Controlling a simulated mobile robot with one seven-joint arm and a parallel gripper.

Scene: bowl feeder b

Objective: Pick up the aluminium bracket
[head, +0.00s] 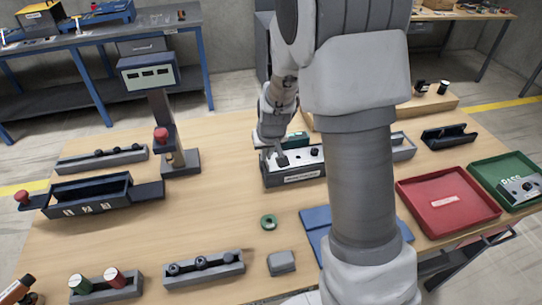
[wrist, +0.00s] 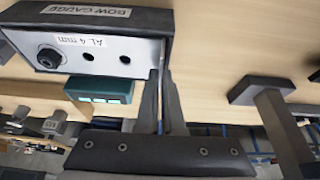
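The aluminium bracket (wrist: 98,54) is a pale metal plate labelled "AL 4 mm", with two open holes and a dark knob or bolt at one end. It lies in the dark bow gauge (wrist: 95,15), which stands mid-table in the head view (head: 293,179). My gripper (wrist: 161,74) is at the bracket's right end in the wrist view. Its two dark fingers are almost together, with only a thin gap, and appear closed on the bracket's end edge. The exact contact is hidden. In the head view my arm comes down over the gauge's left end.
A display post (head: 160,110) stands left of the gauge. A green ring (head: 268,222) and grey block (head: 282,262) lie in front. A red tray (head: 447,202) and a green tray (head: 500,168) holding a similar metal part are at right.

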